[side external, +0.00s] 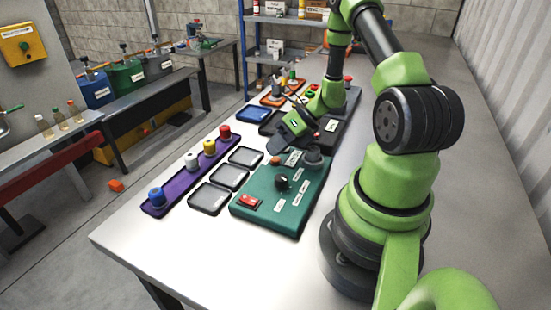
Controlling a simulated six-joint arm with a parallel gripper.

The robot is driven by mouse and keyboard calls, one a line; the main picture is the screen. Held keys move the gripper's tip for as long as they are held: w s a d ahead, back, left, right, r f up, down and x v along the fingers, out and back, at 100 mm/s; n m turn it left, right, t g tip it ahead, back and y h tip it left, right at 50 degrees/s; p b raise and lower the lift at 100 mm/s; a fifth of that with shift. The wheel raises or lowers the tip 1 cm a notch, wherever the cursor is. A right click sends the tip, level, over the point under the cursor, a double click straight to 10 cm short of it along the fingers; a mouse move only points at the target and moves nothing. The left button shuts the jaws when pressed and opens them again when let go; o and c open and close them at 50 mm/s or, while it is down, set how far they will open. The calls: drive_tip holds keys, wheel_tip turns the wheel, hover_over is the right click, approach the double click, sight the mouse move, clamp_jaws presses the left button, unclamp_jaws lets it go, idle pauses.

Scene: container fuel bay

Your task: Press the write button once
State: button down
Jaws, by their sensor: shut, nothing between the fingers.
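I cannot read which control is the write button. A teal panel (268,213) on the table carries a red rocker switch (250,202), a black knob (282,183), a small orange-red button (276,161) and white labels too small to read. A purple strip (176,189) to its left holds blue (157,196), white (191,160), yellow (209,147) and red (225,132) buttons. My gripper (274,147) is shut and empty, reaching left and down beyond the teal panel's far edge. Its fingertips are dark and small, and I cannot tell whether they touch anything.
Several grey trays (210,198) lie between strip and panel. A blue tray (254,114), an orange tray (272,99) and further panels, partly hidden by my arm, stand farther back. The table's (140,235) near left corner is clear. A shelf (262,62) stands behind.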

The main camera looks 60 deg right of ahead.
drive_tip(key=shift+f, duration=0.5)
idle(0.8)
drive_tip(key=shift+r, duration=0.9)
drive_tip(key=shift+r, duration=2.5)
